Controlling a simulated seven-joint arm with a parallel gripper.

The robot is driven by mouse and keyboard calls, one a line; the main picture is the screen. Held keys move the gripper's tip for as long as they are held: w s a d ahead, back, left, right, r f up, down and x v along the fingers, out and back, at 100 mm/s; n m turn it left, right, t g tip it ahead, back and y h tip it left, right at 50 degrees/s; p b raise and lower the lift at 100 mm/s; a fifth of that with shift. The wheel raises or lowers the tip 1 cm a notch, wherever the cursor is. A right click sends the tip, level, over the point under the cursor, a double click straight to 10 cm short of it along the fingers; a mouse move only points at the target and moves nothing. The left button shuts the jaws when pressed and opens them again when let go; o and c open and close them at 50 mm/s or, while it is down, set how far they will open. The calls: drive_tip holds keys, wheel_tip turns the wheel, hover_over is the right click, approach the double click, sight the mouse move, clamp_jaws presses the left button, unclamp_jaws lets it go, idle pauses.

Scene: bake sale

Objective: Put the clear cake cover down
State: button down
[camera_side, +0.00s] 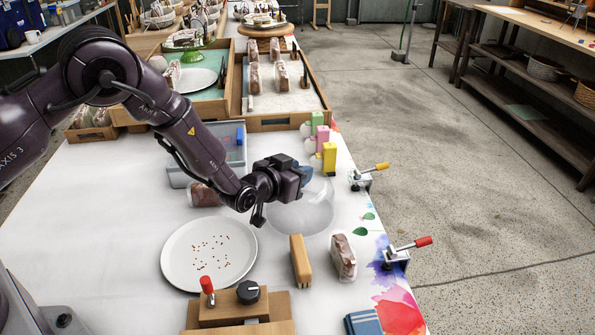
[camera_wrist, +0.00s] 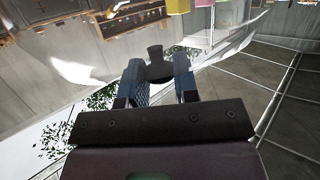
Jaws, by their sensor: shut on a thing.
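The clear cake cover (camera_side: 300,214) is a see-through dome with a dark knob (camera_wrist: 156,62) on top. In the side view it is upright over the white tabletop, right of a white plate (camera_side: 180,262) with brown crumbs on it. My gripper (camera_side: 305,176) is at the top of the dome, shut on the knob. In the wrist view the two blue fingers of my gripper (camera_wrist: 160,78) stand on either side of the knob, and the clear dome spreads out beyond. I cannot tell whether the rim touches the table.
Green, pink and yellow blocks (camera_side: 329,158) stand just behind the cover. Two red- and yellow-handled clamps (camera_side: 396,258) sit on the right table edge. A clear bin (camera_side: 178,178) is behind left.

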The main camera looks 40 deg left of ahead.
drive_tip(key=c, duration=0.9)
unclamp_jaws()
drive_tip(key=shift+f, duration=0.1)
drive_tip(key=shift+o, duration=0.2)
drive_tip(key=shift+s+r, duration=0.2)
drive_tip(key=shift+s, duration=0.05)
drive_tip(key=v, duration=1.2)
drive_tip(key=s+a+r+g+h, duration=0.1)
drive_tip(key=s+a+r+g, duration=0.15)
drive_tip(key=r, duration=0.55)
drive_tip(key=s+a+r+g, duration=0.2)
drive_tip(key=s+r, duration=0.2)
drive_tip(key=r, duration=0.4)
drive_tip(key=s+a+r+g, duration=0.2)
drive_tip(key=s, duration=0.7)
drive_tip(key=s+a+r+g+y, duration=0.1)
drive_tip(key=s+a+r+g, duration=0.1)
drive_tip(key=s, duration=0.8)
drive_tip(key=shift+a+r, duration=0.6)
drive_tip(key=shift+r, duration=0.25)
